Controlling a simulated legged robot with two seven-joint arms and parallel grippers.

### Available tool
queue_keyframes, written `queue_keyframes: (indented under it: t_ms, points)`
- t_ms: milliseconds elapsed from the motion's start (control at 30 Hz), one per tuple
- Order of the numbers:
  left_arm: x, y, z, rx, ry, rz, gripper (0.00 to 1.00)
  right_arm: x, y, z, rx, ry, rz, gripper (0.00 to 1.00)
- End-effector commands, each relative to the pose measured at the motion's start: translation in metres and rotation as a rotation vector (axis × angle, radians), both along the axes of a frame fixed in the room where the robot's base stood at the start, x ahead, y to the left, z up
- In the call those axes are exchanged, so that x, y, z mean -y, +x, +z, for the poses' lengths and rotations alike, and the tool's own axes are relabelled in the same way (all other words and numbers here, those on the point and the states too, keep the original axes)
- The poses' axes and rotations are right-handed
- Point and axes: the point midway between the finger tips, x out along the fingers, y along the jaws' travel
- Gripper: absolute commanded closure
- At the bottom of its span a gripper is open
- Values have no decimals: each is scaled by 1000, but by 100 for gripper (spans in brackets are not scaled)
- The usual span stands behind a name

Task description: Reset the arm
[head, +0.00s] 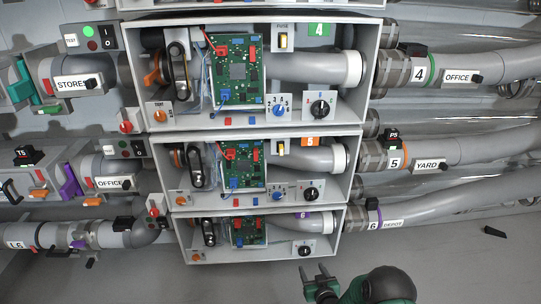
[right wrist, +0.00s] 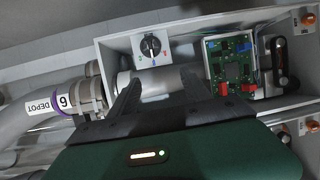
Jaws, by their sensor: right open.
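My right gripper (head: 318,276) is at the bottom centre of the head view, below the lowest box, with its fingers apart and nothing between them. In the right wrist view its two dark fingers (right wrist: 160,95) point at box 6, spread in front of the grey pipe. Box 6 (head: 180,238) holds a green circuit board (head: 248,232) and a black rotary knob (head: 304,250). The knob also shows in the right wrist view (right wrist: 151,46), above the fingers. I see no contact between the fingers and the box. My left gripper is not in view.
Box 5 (head: 354,150) and box 4 (head: 372,70) are stacked above box 6. Pipes labelled OFFICE (head: 458,77), YARD (head: 430,166) and DEPOT (head: 393,224) run right. More pipes and valves stand left. A small dark object (head: 494,232) lies at right. The lower left floor is clear.

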Motion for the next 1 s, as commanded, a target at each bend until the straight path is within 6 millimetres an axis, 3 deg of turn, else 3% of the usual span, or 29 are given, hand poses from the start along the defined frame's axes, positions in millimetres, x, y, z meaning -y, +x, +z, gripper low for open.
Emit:
queue_keyframes:
  t_ms: [33,167,300,500,733,800,1000]
  points:
    - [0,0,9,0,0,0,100,1,-2,36,-68,-17,8,44]
    - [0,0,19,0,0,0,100,9,-39,94,-291,-58,-1,44]
    - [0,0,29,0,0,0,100,21,-110,149,-515,-82,-40,44]
    - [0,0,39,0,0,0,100,32,-215,197,-757,-79,-96,44]
    - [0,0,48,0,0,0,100,35,-327,229,-973,-49,-145,44]
    - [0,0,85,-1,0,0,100,35,-322,264,-971,-50,-143,44]
    - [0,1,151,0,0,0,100,35,-321,329,-969,-51,-143,44]
